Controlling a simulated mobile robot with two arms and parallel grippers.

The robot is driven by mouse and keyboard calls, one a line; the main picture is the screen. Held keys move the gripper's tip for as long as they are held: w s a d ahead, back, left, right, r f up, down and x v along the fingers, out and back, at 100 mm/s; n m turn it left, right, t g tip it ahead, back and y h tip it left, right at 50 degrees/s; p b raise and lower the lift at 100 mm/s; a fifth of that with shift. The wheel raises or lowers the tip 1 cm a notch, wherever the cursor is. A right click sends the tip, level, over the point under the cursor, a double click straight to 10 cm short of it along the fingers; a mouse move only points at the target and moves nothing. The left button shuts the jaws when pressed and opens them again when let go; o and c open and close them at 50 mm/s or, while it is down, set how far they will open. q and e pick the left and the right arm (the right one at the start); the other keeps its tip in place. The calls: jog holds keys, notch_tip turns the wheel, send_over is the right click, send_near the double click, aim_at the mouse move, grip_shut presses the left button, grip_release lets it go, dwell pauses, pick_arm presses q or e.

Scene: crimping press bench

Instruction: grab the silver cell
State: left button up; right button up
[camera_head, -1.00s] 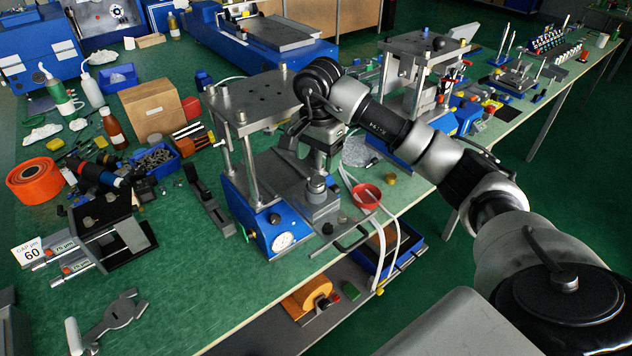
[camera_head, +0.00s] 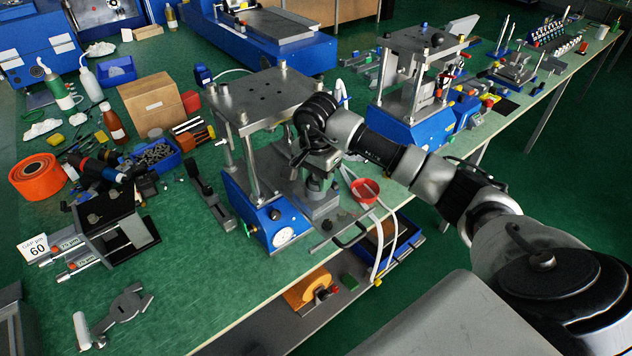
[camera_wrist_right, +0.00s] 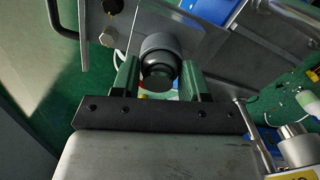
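The silver cell (camera_wrist_right: 160,47) is a short round metal cylinder with a dark end, seen in the right wrist view. It stands at the press's steel plate and lies between the two green-padded fingers of my right gripper (camera_wrist_right: 160,84). The fingers are apart, one on each side of it; I see no clear grip on it. In the head view my right gripper (camera_head: 318,190) points down over the front of the near press (camera_head: 268,100), and hides most of the cell. My left gripper is not in view.
The press posts and top plate stand close behind and left of my right gripper. A red funnel-like cup (camera_head: 365,190) and pale hoses are close on the right. A second press (camera_head: 425,45) stands farther back.

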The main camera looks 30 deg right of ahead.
jog(key=c, duration=0.5)
jog(key=shift+r, duration=0.15)
jog(key=shift+c, duration=0.2)
